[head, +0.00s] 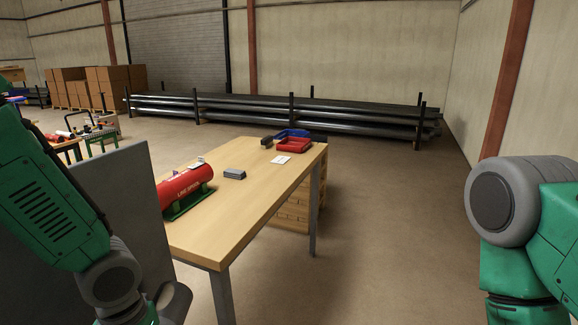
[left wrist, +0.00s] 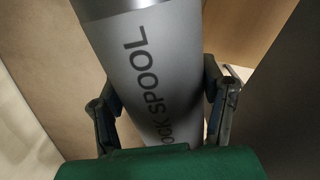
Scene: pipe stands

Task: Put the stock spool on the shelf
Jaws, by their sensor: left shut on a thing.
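The stock spool (left wrist: 150,65) is a grey cylinder with dark lettering reading "OCK SPOOL" in the left wrist view. My left gripper (left wrist: 162,105) has one finger on each side of it and is shut on it; the spool's ends run out of that view. In the head view my left arm comes in from the left, and its gripper is not clearly visible. My right arm shows at the right edge of the head view, but its gripper is out of frame. No shelf can be made out for certain; a tall grey panel (head: 122,205) stands beside the table at left.
A wooden table (head: 235,213) carries a red spool marked "LINE SPOOL" (head: 187,185) on a green cradle, a grey block (head: 235,174), a red tray (head: 293,146) and a blue tray (head: 291,133). Pipe racks (head: 260,108) stand behind. The floor right of the table is clear.

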